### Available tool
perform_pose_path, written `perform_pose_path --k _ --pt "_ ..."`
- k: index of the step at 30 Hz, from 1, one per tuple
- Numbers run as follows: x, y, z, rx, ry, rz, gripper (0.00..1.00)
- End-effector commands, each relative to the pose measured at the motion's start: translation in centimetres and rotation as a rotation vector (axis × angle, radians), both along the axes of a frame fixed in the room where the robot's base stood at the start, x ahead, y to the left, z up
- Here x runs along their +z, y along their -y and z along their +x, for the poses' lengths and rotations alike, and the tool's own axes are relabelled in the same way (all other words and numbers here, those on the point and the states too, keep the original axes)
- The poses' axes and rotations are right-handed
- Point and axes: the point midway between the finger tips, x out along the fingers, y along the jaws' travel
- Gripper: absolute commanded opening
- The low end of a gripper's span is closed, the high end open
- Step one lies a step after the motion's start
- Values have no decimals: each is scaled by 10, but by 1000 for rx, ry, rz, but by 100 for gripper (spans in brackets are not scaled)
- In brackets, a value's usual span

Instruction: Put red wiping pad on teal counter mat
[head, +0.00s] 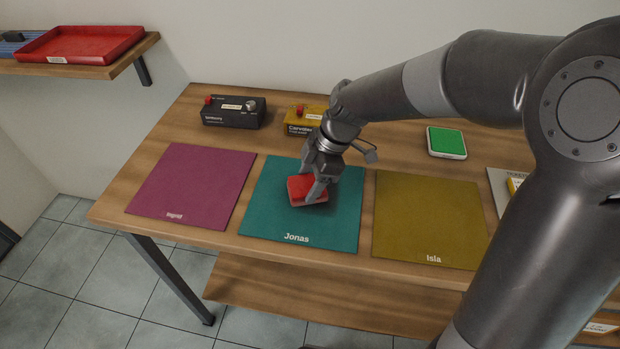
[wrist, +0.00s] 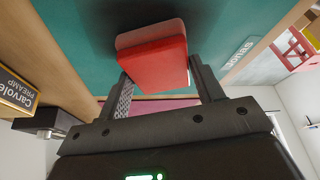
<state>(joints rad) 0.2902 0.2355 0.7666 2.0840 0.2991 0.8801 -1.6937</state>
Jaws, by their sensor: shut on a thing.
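The red wiping pad (head: 305,189) is between the fingers of my gripper (head: 314,190), over the middle of the teal counter mat (head: 335,230) marked "Jonas". In the wrist view the red pad (wrist: 153,62) sits between both fingertips (wrist: 158,88), with the teal mat (wrist: 85,40) behind it. My gripper is shut on the pad. I cannot tell for sure whether the pad touches the mat or is just above it.
A magenta mat (head: 190,185) lies to the left and an olive mat (head: 428,220) to the right. Behind are a black box (head: 233,112), a yellow box (head: 300,122) and a green pad in a white frame (head: 446,141). A red tray (head: 85,43) is on the wall shelf.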

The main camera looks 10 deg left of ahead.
Motion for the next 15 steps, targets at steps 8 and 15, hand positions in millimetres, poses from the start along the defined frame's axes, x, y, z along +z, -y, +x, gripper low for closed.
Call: perform_pose_path --k 8,15 --pt "-3 0 0 0 0 0 71" --pt "-3 0 0 0 0 0 83"
